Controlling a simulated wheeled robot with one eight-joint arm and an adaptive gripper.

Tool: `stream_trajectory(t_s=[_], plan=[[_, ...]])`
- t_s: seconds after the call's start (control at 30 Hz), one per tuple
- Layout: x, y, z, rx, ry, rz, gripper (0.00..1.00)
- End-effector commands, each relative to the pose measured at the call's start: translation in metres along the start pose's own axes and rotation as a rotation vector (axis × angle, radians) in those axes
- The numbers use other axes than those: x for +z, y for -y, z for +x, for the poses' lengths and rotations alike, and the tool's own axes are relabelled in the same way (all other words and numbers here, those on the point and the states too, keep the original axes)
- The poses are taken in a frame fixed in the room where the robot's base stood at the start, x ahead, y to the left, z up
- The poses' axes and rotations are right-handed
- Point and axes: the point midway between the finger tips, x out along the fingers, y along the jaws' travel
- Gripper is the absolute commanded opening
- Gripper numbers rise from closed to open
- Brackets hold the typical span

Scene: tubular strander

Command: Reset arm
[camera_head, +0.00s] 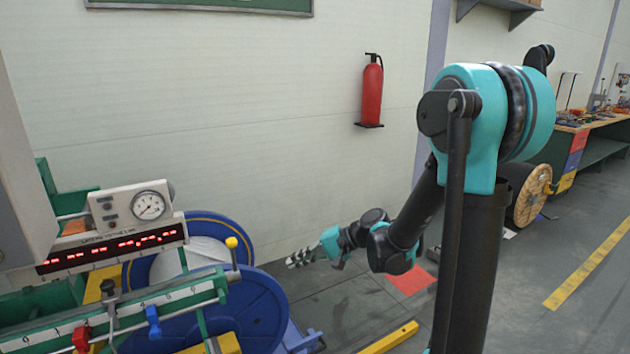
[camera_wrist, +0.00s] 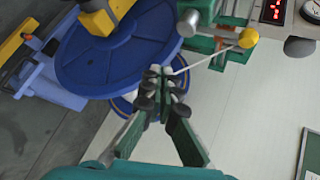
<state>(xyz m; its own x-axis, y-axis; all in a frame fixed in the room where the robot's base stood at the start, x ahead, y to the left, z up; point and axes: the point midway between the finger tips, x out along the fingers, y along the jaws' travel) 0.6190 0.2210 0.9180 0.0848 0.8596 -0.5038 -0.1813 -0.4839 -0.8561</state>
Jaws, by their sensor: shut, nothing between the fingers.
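My arm stands at the right of the head view, bent down and to the left. My gripper (camera_head: 291,262) is at its end, in the open space right of the blue reel (camera_head: 262,310). In the wrist view my gripper (camera_wrist: 160,75) has its fingertips together with nothing between them. Behind the fingertips in that view is the edge of the blue reel (camera_wrist: 115,55). The lever with the yellow knob (camera_head: 231,243) is left of my gripper, and its knob also shows in the wrist view (camera_wrist: 248,38). I see no contact between my gripper and anything.
The machine's control box with a gauge (camera_head: 148,206) and red display (camera_head: 110,248) is at the left. A fire extinguisher (camera_head: 371,92) hangs on the wall. A workbench (camera_head: 600,140) and wooden spool (camera_head: 531,196) are at the right. Floor beside the yellow line (camera_head: 590,262) is clear.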

Motion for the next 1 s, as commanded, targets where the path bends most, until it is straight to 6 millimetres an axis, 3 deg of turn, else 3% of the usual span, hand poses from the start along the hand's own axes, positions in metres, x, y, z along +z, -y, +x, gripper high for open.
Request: stream_trajectory(t_s=[0.4, 0.6, 0.8, 1.0], plan=[[0.042, -0.143, -0.106, 0.583, -0.263, -0.239, 0.0], [0.062, -0.198, -0.16, 0.839, -0.329, -0.34, 0.0], [0.073, -0.223, -0.188, 0.974, -0.352, -0.392, 0.0], [0.074, -0.226, -0.191, 0.989, -0.353, -0.398, 0.0]])
